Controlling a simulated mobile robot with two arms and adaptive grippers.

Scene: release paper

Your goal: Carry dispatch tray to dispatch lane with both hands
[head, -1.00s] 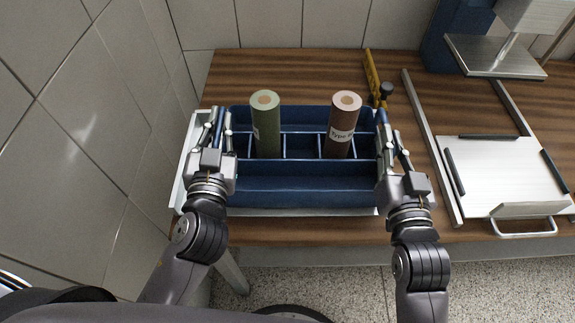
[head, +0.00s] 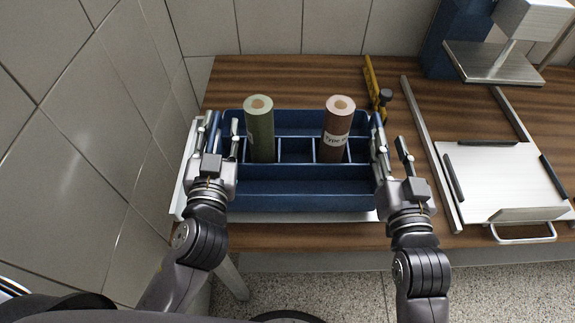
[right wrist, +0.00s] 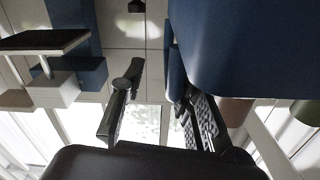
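The dispatch tray (head: 305,194) is a blue open tray with several compartments. A green roll (head: 261,135) and a brown labelled roll (head: 336,135) stand in it. The tray rests on, or just over, a pale metal plate (head: 345,216) that I take for the dispatch lane. My left gripper (head: 224,130) is at the tray's left end, fingers spread. My right gripper (head: 390,138) is at its right end, fingers spread; the right wrist view shows them apart beside the blue wall (right wrist: 250,45). Whether any finger still touches the tray is unclear.
A tiled wall (head: 90,120) stands close on the left. To the right are a metal rail (head: 431,150), a white board with a handle (head: 495,180) and a blue stand with a metal platform (head: 495,62).

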